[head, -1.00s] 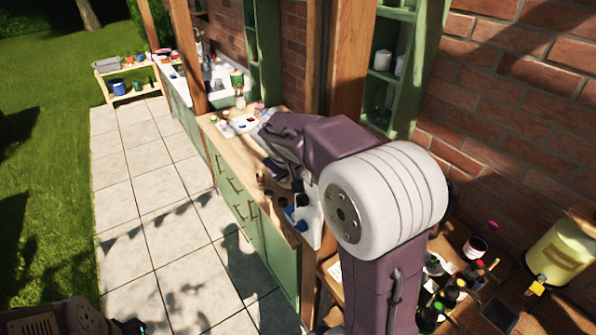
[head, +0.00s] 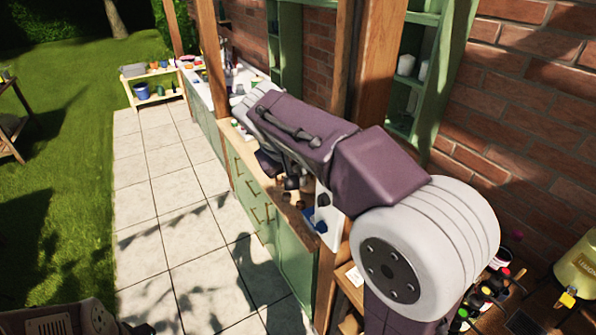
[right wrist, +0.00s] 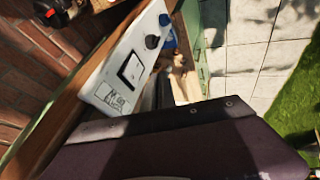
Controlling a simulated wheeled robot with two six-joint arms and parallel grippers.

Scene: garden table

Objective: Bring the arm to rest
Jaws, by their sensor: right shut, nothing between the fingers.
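My right arm crosses the middle of the head view, its purple forearm reaching back left over the counter from a large white joint. My right gripper (head: 270,164) is a small dark shape below the far end of the forearm, partly hidden by it. It is shut and holds nothing. It is over or beside the wooden counter (head: 240,150); whether it touches anything there cannot be told. In the right wrist view a dark purple part of mine fills the bottom, and the fingers cannot be made out. My left gripper is not in view.
A white panel (right wrist: 130,68) with dark and blue knobs stands close to my right arm. A wooden post (head: 375,70), green shelf (head: 432,60) and brick wall (head: 540,100) are on the right. A yellow dispenser (head: 578,275) is far right. The paving (head: 170,215) is clear.

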